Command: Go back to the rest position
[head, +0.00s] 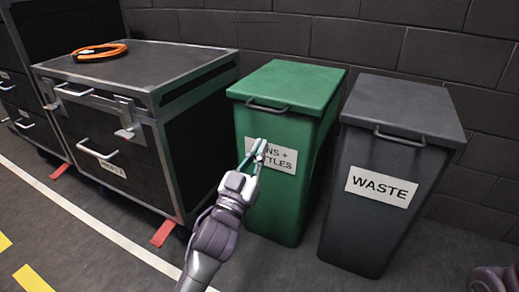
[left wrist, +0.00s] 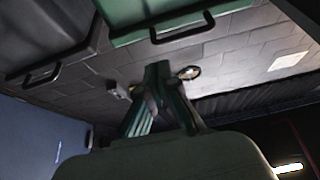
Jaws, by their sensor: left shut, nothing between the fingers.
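My left gripper (head: 257,152) is shut and empty. In the head view it is raised in front of the green bin (head: 292,200) and covers part of its label; I cannot tell whether it touches the bin. In the left wrist view the gripper's closed fingers (left wrist: 158,75) point up the picture, with nothing between them. My right gripper is not in view; only a small dark part of my body shows at the lower right corner of the head view.
A grey bin (head: 370,220) labelled WASTE stands right of the green bin. A black drawer cabinet (head: 110,140) with an orange cable (head: 99,51) on top stands at the left. A dark block wall (head: 410,45) is behind. The floor at lower left is clear.

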